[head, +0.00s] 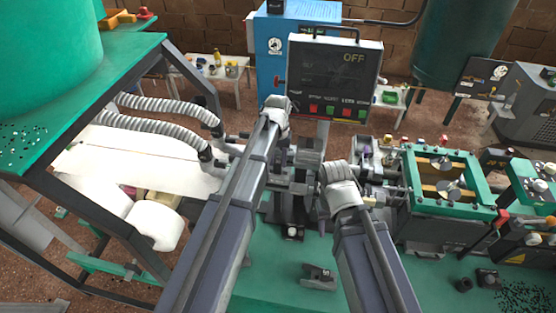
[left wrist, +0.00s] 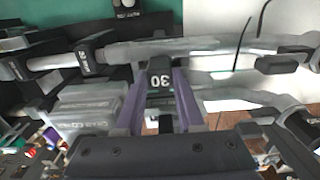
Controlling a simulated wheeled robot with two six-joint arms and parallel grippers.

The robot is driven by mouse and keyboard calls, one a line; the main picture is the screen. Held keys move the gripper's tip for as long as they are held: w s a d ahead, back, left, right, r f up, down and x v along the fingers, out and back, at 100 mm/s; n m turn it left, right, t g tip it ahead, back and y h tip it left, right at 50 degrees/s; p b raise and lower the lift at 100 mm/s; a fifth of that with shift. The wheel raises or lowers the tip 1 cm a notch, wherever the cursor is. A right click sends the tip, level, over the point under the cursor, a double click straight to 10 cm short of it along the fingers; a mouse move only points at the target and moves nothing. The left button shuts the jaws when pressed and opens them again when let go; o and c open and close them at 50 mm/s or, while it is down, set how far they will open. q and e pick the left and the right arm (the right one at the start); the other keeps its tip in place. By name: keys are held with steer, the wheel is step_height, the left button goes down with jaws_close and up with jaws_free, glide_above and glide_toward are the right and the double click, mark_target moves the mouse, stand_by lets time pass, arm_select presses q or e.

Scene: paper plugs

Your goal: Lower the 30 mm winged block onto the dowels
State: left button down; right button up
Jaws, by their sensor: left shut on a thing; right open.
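The 30 mm block (left wrist: 160,80) shows its number upside down in the left wrist view. My left gripper (left wrist: 160,98) is shut on it, with a purple finger on each side. Pale rods run sideways on both sides of the block, with a black numbered collar (left wrist: 87,58) at left. I cannot tell which parts are wings or dowels, or whether the block touches them. In the head view my left arm covers much of the block's area, above the black stand (head: 292,208). My right gripper (head: 369,192) is open, partly hidden by its own wrist.
A loose dark grey piece (head: 318,276) lies on the green table (head: 265,277). Ribbed hoses (head: 165,108) and white paper (head: 140,152) are at left. A green-framed machine (head: 484,210) stands at right. A panel reading OFF (head: 335,75) stands behind.

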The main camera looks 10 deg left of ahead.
arm_select(q)
steer(key=shift+f+b, duration=0.6)
steer(key=shift+f, duration=0.1)
steer(key=shift+c, duration=2.2)
jaws_free()
steer(key=shift+r, duration=0.1)
steer(key=shift+r+p, duration=2.7)
steer(key=shift+p, duration=0.1)
steer(key=shift+r, duration=0.1)
step_height(320, 180, up, 8)
steer(key=p, duration=0.8)
steer(key=s+d+f+m+b, duration=0.2)
steer(key=s+d+f+b, duration=0.1)
steer(key=s+f+b, duration=0.7)
steer(key=s+d+f+m+y+b, duration=0.1)
steer(key=s+d+f+b, duration=0.3)
steer(key=s+f+b, duration=0.7)
steer(key=shift+s+d+f+m+b, duration=0.15)
steer(key=shift+s+f+m+b, duration=0.2)
steer(key=shift+s, duration=0.5)
